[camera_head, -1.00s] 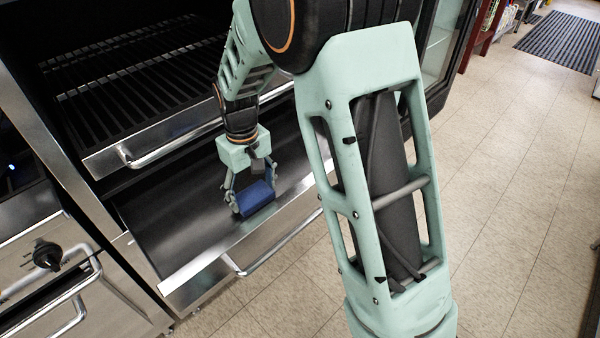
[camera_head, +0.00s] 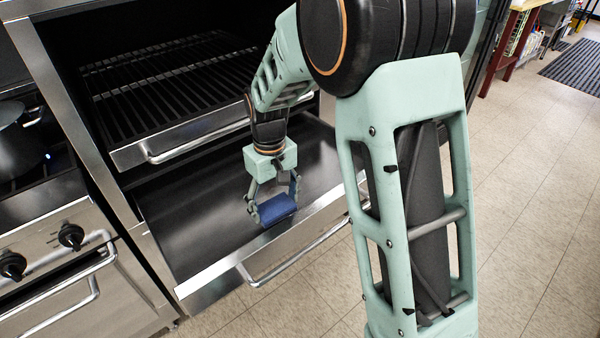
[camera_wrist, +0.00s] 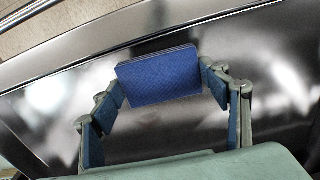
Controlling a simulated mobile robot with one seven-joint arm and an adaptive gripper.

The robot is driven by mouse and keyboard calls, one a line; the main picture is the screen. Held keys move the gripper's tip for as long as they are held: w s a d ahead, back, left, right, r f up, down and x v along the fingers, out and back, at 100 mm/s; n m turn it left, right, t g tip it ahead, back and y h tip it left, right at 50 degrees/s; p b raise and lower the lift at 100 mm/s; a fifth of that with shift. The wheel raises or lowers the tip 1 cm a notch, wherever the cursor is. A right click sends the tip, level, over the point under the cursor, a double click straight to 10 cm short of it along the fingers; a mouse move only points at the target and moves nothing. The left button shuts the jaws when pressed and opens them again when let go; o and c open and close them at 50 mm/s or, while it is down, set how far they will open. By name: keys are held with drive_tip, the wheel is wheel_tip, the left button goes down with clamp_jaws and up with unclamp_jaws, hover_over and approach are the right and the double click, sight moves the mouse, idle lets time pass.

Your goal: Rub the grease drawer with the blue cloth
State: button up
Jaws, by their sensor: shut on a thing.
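The blue cloth (camera_head: 277,209), a folded pad, is held between the fingertips of my gripper (camera_head: 271,205). It also shows in the wrist view (camera_wrist: 160,77), spanning the two fingers of my gripper (camera_wrist: 162,82). The grease drawer (camera_head: 185,222) is pulled out, a wide dark shiny pan with a steel front. My gripper points down inside it, with the cloth low, near the front wall and right of the drawer's middle. I cannot tell for certain whether the cloth touches the pan floor. The drawer's right end is partly hidden by my arm.
A grill rack (camera_head: 165,85) with a steel front and bar handle sits just above and behind the drawer. The drawer's handle (camera_head: 290,255) sticks out in front. A stove with black knobs (camera_head: 71,236) stands at left. Tiled floor (camera_head: 530,200) is open at right.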

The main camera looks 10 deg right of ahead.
drive_tip(key=shift+r+p, duration=1.95)
drive_tip(key=shift+r, duration=0.8)
